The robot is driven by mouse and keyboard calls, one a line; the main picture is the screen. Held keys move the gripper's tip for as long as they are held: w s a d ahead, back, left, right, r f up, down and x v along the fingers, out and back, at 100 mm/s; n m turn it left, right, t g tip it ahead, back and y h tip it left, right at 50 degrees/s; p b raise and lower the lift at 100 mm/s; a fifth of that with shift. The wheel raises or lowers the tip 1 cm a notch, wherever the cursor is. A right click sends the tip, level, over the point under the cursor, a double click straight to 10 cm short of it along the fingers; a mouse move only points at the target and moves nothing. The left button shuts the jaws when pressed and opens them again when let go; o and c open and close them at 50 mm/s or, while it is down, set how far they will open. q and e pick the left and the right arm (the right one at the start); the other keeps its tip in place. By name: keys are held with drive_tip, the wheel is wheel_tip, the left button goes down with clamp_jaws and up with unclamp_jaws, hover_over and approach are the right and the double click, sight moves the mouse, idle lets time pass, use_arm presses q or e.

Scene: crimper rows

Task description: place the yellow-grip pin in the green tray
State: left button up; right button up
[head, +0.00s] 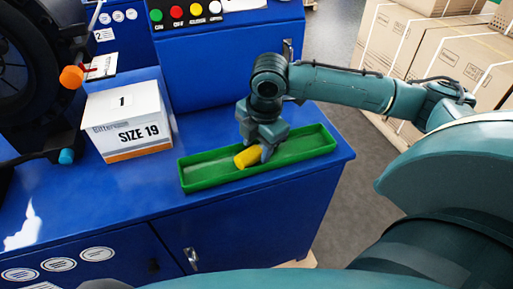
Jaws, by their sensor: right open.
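The green tray (205,177) is a long shallow tray on the blue bench, near its right end. The yellow-grip pin (247,157) is in the tray area, with its yellow grip showing just below my right gripper (264,151). The gripper points down over the middle of the tray and is open, with its fingers close beside the pin. The rest of the pin is hidden behind the gripper. I cannot tell whether the fingers touch it. My left gripper is not in view.
A white box marked SIZE 19 (128,120) stands on the bench left of the tray. A blue panel with coloured buttons (196,10) rises behind. A black machine with an orange knob (71,78) is at the left. Cardboard boxes (430,50) stand beyond the bench at right.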

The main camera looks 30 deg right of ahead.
use_arm(q)
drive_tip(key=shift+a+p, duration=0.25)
drive_tip(key=shift+p, duration=0.15)
use_arm(e)
wheel_tip(320, 180, up, 10)
drive_tip(key=s, duration=0.1)
drive_tip(key=shift+s+d, duration=0.15)
drive_tip(key=shift+s, duration=0.1)
drive_tip(key=shift+f, duration=0.15)
